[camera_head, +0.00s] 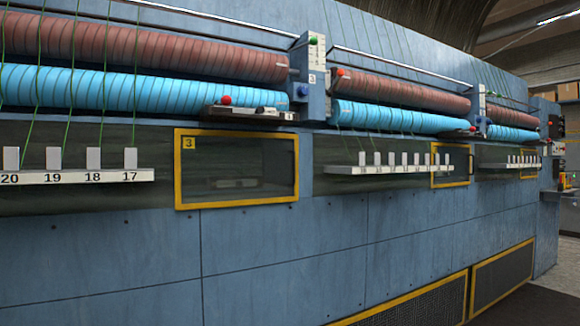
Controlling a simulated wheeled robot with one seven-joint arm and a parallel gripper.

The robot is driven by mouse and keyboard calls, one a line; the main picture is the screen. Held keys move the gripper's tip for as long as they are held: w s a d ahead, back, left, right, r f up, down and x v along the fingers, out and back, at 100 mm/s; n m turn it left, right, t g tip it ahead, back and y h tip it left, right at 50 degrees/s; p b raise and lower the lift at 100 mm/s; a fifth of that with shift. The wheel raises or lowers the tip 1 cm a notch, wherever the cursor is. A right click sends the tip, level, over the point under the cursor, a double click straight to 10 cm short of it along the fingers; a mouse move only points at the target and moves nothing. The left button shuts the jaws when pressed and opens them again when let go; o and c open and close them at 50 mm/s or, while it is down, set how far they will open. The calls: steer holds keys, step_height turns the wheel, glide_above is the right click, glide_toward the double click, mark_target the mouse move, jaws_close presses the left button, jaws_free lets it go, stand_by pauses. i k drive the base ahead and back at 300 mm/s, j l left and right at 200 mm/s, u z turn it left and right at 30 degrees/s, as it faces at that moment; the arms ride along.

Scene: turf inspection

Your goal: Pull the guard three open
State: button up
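Guard three (236,168) is a dark see-through panel in a yellow frame on the front of a long blue machine. A yellow label with the number 3 sits in its upper left corner. The frame lies flush against the machine front, so the guard looks closed. A faint pale shape shows low in the middle of the panel; I cannot tell whether it is a handle. My gripper is not in this view.
A white shelf with numbered tags (78,176) juts out left of the guard, and another numbered shelf (390,169) is to its right. A dark ledge with a red knob (225,99) is above. More yellow-framed guards (451,166) lie farther right.

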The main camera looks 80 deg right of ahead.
mark_target(187, 143)
steer(key=z, duration=3.05)
